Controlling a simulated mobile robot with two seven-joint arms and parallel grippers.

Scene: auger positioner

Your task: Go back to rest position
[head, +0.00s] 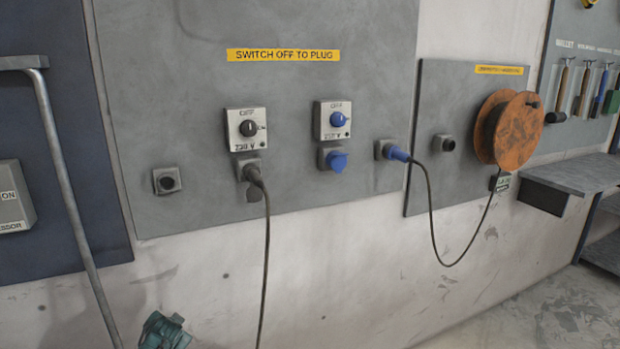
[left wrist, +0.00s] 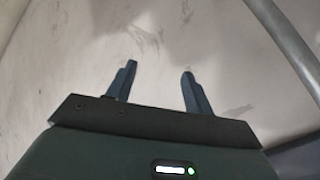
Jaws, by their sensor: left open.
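My left gripper (left wrist: 159,72) shows in the left wrist view. Its two dark fingers are apart with nothing between them, in front of a pale, scuffed surface. No object touches the fingers. My right gripper is not in view. In the head view, a blue plug (head: 398,154) sits in a socket right of the switches, with its cable hanging in a loop. A black plug (head: 254,174) sits under the left switch box (head: 247,129), its cable hanging down. The right switch box (head: 333,120) has a blue knob and a closed blue socket cover (head: 336,161).
A grey pipe (head: 67,190) runs down the left side; a pipe (left wrist: 289,42) also crosses the left wrist view's upper right. An orange reel (head: 510,131) hangs on the right panel. A grey shelf (head: 575,174) juts out at right. Floor (head: 560,310) at lower right is clear.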

